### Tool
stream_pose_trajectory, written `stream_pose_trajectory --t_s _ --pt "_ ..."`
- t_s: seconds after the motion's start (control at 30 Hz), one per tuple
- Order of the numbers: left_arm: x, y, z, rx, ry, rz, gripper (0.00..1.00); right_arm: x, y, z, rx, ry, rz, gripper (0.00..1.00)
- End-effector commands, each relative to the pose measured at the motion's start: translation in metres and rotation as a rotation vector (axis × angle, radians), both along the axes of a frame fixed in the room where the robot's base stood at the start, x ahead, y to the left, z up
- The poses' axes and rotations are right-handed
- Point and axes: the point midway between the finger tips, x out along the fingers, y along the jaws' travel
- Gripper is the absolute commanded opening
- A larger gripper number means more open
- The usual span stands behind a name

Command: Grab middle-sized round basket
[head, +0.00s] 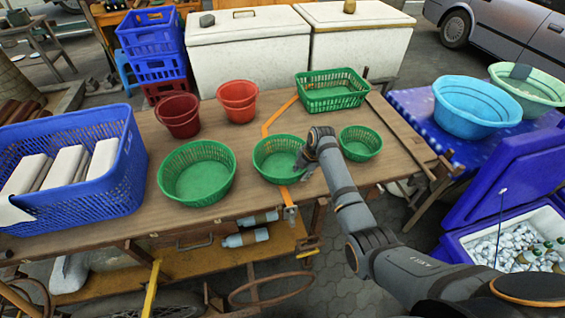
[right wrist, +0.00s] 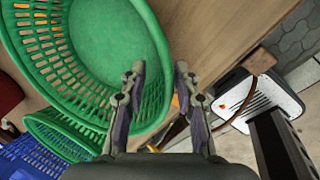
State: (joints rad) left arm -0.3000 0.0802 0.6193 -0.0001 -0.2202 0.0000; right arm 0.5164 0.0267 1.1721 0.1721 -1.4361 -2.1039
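Three round green baskets stand in a row on the wooden table. The middle-sized round basket (head: 274,157) is between the large round basket (head: 198,174) and the small round basket (head: 361,142). My right gripper (head: 303,163) is at the right rim of the middle-sized basket and hides part of it. In the right wrist view, the fingers of my right gripper (right wrist: 160,78) are apart, and the wall of the middle-sized basket (right wrist: 112,45) reaches between them. I cannot tell whether they touch it. My left gripper is not in view.
A rectangular green basket (head: 332,92) stands behind, with two red buckets (head: 238,101) to its left. A blue crate (head: 80,172) with white packs fills the table's left end. Blue (head: 474,107) and green basins stand on the right table. The wooden table (head: 140,218) is bare along its front.

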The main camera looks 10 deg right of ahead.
Motion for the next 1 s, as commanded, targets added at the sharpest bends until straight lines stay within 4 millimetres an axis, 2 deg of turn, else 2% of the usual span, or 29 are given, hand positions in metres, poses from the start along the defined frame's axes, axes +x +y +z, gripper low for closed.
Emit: stream_pose_trajectory --t_s 0.97,1.0 --pt "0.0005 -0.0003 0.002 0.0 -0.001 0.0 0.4 0.0006 0.0004 -0.0073 -0.001 0.0 0.0 0.31" --pt "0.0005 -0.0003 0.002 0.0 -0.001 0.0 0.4 0.0006 0.0004 -0.0073 -0.001 0.0 0.0 0.25"
